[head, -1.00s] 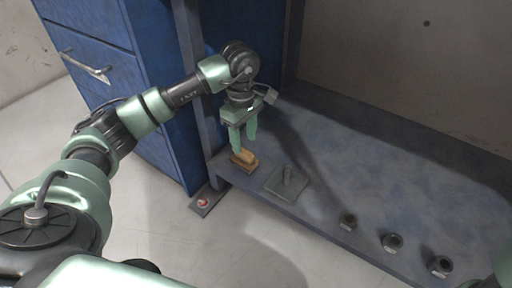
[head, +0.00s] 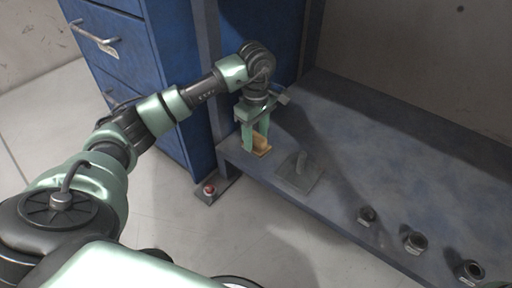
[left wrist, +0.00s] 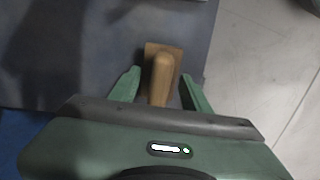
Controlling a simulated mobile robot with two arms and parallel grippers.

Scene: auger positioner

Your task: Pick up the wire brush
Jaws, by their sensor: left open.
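The wire brush (head: 262,144) has a tan wooden body and lies on the grey-blue shelf near its left front corner. It also shows in the left wrist view (left wrist: 162,72), with its rounded handle on top of a flat block. My left gripper (head: 256,149) points down over the brush with its fingers open. In the left wrist view the two fingers (left wrist: 158,86) stand on either side of the handle, with gaps on both sides. The near finger hides part of the brush in the head view. My right gripper is not in view.
A grey plate with an upright peg (head: 300,172) stands on the shelf right of the brush. Several dark nuts (head: 415,242) line the shelf's front edge. A blue drawer cabinet (head: 165,80) stands at left. A red button box (head: 210,190) is on the floor.

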